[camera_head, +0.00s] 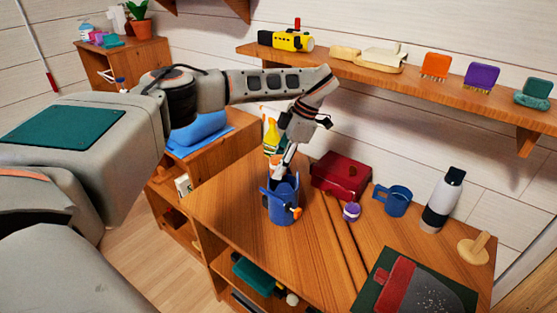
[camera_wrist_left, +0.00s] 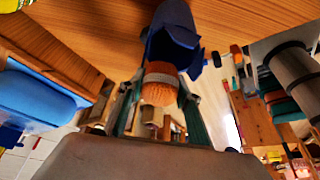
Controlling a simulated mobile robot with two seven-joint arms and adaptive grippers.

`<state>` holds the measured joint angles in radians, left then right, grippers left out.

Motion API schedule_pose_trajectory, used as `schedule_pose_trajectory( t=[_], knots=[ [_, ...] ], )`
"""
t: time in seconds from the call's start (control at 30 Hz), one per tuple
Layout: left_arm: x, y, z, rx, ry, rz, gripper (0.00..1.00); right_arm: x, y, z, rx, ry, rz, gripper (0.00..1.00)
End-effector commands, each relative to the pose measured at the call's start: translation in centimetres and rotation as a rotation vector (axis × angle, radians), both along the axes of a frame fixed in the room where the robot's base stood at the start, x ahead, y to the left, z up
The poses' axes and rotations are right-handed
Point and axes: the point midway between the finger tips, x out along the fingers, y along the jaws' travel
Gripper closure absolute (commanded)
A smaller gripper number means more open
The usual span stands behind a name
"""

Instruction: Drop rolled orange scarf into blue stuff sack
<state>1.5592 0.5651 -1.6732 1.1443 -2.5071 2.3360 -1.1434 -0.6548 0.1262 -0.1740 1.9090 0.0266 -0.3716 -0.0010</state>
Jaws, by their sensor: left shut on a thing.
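The blue stuff sack (camera_head: 284,208) stands upright and open on the wooden desk, with an orange toggle on its side. My left gripper (camera_head: 283,170) points down at the sack's mouth, shut on the rolled orange scarf (camera_head: 275,160). In the left wrist view the scarf (camera_wrist_left: 159,88), with a pale band around it, sits between my left gripper's fingers (camera_wrist_left: 160,100). The blue sack (camera_wrist_left: 171,42) is right beyond it there. The scarf's far end is hidden by the sack's rim, so I cannot tell how deep it reaches. My right gripper is not in view.
A red case (camera_head: 340,176), a small purple-lidded jar (camera_head: 351,212), a blue mug (camera_head: 393,201) and a white bottle (camera_head: 442,200) stand right of the sack. A yellow spray bottle (camera_head: 271,134) is behind the gripper. A wall shelf (camera_head: 400,78) runs above the desk.

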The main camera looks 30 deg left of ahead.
Motion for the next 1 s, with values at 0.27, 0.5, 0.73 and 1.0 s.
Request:
schedule_pose_trajectory(
  t=[0.27, 0.5, 0.73, 1.0],
  knots=[
    [0.0, 0.0, 0.0, 0.001, -0.001, 0.0, 0.52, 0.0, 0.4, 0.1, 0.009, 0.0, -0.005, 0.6],
    [0.0, 0.0, 0.0, 0.0, 0.0, -0.001, 0.48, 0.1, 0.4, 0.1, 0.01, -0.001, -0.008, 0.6],
    [0.3, -0.3, 0.9, 0.0, -0.002, -0.002, 0.48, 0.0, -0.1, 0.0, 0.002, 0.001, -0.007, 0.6],
    [1.4, -1.5, 4.8, 0.002, -0.005, 0.0, 0.48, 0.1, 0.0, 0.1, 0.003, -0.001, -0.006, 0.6]
  ],
)
